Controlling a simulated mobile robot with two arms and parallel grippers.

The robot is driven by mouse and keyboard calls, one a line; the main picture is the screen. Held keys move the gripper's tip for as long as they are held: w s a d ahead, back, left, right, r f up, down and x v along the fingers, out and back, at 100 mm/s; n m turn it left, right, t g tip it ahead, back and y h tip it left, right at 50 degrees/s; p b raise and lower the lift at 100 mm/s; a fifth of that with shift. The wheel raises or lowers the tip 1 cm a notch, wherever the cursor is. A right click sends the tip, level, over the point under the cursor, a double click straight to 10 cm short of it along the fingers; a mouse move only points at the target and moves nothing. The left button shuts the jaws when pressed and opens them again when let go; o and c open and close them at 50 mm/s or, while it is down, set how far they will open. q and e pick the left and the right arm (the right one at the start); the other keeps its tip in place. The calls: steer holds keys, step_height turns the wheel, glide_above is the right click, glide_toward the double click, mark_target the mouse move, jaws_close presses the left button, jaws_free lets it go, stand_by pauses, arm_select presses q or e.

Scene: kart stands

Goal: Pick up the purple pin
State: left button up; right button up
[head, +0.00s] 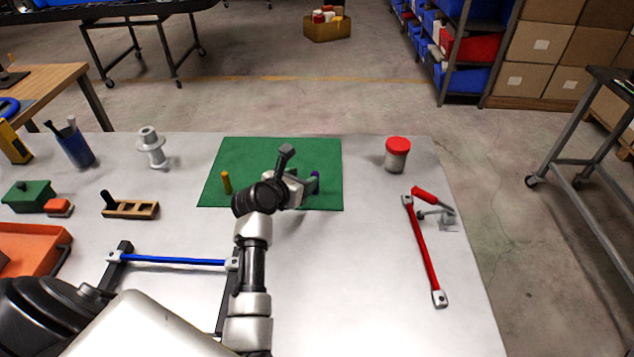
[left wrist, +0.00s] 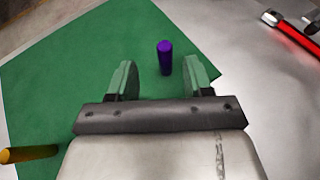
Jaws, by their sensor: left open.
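The purple pin (left wrist: 165,58) stands upright on the green mat (left wrist: 60,90) in the left wrist view. It lies just ahead of and between the fingers of my left gripper (left wrist: 162,80), nearer the right finger. The fingers are open and nothing is held between them. In the head view the purple pin (head: 315,180) shows only as a small purple patch beside my left gripper (head: 309,182), which partly hides it. The mat (head: 240,160) lies at the far middle of the table. My right gripper is not in view.
A yellow pin (head: 226,182) stands on the mat's left part. A red-lidded jar (head: 397,154) stands right of the mat. A red bar (head: 424,250) lies at the right. A grey spool (head: 151,148) and a wooden block with holes (head: 131,209) stand at the left.

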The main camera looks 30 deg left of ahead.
mark_target(318, 173)
arm_select(q)
steer(key=x, duration=0.7)
steer(key=shift+w+d+f, duration=0.15)
steer(key=shift+w+d, duration=0.1)
jaws_close()
